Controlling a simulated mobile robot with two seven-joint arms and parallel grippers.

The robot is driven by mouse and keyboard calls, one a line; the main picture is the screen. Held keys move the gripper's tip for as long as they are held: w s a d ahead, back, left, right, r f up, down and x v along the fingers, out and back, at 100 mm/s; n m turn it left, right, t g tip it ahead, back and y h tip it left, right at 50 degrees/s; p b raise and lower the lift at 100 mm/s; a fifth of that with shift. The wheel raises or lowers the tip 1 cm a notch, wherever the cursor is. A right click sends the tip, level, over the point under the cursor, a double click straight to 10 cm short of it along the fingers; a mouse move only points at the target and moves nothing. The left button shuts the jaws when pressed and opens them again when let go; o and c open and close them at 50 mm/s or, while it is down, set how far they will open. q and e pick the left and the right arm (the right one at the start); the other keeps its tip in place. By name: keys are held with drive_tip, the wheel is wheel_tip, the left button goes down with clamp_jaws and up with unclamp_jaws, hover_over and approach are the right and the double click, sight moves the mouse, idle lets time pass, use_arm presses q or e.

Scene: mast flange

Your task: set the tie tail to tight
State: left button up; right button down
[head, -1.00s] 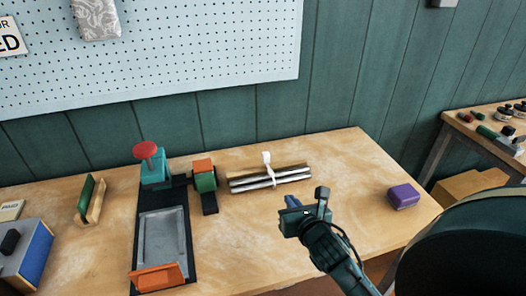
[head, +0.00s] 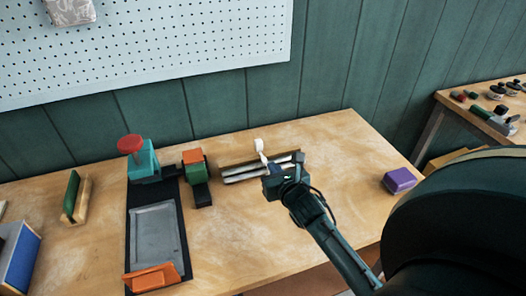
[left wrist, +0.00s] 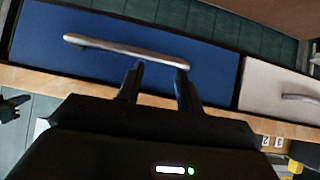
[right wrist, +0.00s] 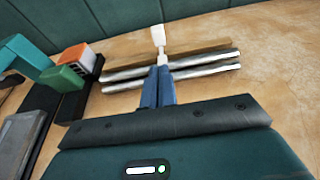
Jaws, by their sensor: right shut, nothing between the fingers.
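The white tie tail (head: 258,146) stands up from a bundle of silver rods (head: 243,175) on the workbench. In the right wrist view the tail (right wrist: 158,38) rises behind the rods (right wrist: 205,62), with its wider end at the top. My right gripper (right wrist: 158,72) is shut and empty, its blue fingers together at the rods, just below the tail. Whether they touch the tie cannot be told. In the head view this gripper (head: 265,168) hides part of the bundle. My left gripper (left wrist: 161,72) is open before a blue drawer (left wrist: 100,55) with a metal handle.
Left of the bundle are an orange-and-green block (head: 194,167), a teal device with a red knob (head: 143,160) and a grey tray (head: 157,238). A purple block (head: 399,180) lies at the right. The bench between bundle and purple block is clear. A pegboard (head: 170,45) hangs behind.

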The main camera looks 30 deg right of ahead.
sight(259, 147)
drive_tip(key=x, duration=0.5)
drive_tip(key=r+x, duration=0.1)
drive_tip(key=x, duration=0.2)
drive_tip(key=shift+w, duration=0.1)
use_arm(q)
drive_tip(key=shift+w+r, duration=0.1)
drive_tip(key=shift+w, duration=0.1)
use_arm(e)
drive_tip(key=shift+w+d+f, duration=0.15)
drive_tip(key=shift+w+d, duration=0.05)
drive_tip(key=shift+w, duration=0.45)
